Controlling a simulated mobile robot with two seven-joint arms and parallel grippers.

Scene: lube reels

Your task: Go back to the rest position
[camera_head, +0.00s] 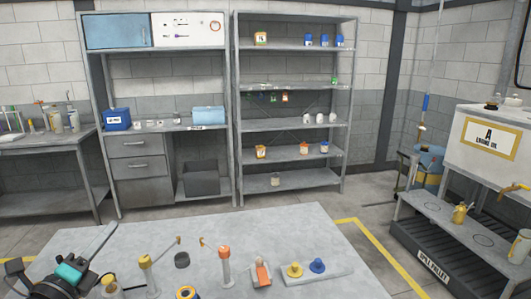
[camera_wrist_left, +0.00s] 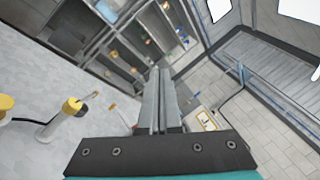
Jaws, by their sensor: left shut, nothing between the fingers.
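My left gripper (camera_head: 112,231) is at the lower left of the head view, with a dark body and a teal part. Its grey fingers point up and away over the left side of the table (camera_head: 200,235). In the left wrist view the two fingers of my left gripper (camera_wrist_left: 158,72) lie side by side, closed, with nothing between them. They touch no object that I can see. My right gripper is not in view.
Shelves (camera_head: 295,125) stand behind. An oil tank (camera_head: 487,140) is at right.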

